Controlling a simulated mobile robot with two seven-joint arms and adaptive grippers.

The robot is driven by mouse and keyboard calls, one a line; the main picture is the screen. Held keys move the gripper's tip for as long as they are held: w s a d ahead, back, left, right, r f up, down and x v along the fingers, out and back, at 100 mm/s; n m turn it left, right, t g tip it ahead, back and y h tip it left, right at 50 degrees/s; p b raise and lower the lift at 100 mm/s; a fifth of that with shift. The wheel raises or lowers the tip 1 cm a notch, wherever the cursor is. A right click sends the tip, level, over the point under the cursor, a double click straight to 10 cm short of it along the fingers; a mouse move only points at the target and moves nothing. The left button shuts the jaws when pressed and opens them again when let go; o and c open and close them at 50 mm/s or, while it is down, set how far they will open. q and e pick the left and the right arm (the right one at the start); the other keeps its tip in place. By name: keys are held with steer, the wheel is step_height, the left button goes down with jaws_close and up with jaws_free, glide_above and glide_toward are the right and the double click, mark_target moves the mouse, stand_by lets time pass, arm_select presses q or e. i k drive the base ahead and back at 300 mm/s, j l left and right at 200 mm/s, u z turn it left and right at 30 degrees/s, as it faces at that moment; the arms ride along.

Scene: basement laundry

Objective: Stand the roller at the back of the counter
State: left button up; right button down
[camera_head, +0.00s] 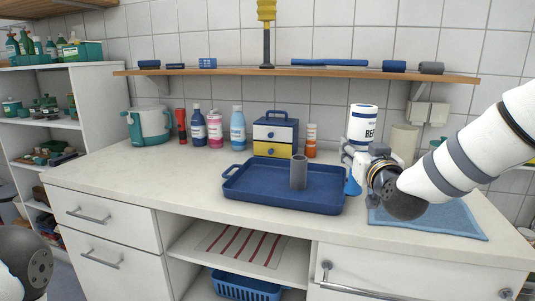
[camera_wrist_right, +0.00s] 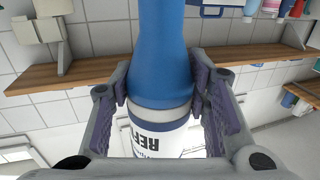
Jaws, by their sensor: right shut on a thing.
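The roller has a white roll (camera_head: 363,122) with blue bands and printed letters, and a blue handle (camera_head: 352,187) that widens downward. My right gripper (camera_head: 357,158) is shut on it near the top of the handle. The roller is upright, roll up, just right of the blue tray. I cannot tell whether its foot touches the counter (camera_head: 190,167). In the right wrist view, the blue handle (camera_wrist_right: 163,50) is between the fingers of the right gripper (camera_wrist_right: 162,92), with the white roll below it in the picture.
The blue tray (camera_head: 262,197) holds an upright grey cylinder (camera_head: 299,172). Behind it stand a drawer box (camera_head: 275,134), orange-white jars (camera_head: 311,140) and several bottles. A beige cylinder (camera_head: 404,143) stands behind the right gripper. A blue mat (camera_head: 440,220) lies at right. A wooden shelf (camera_head: 290,72) hangs above.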

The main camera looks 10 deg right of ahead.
mark_target(340, 162)
steer(key=i+l, duration=0.2)
steer(key=i, duration=0.2)
steer(key=i+l, duration=0.15)
steer(key=i, duration=0.2)
steer(key=i+l, duration=0.2)
steer(key=i, duration=0.2)
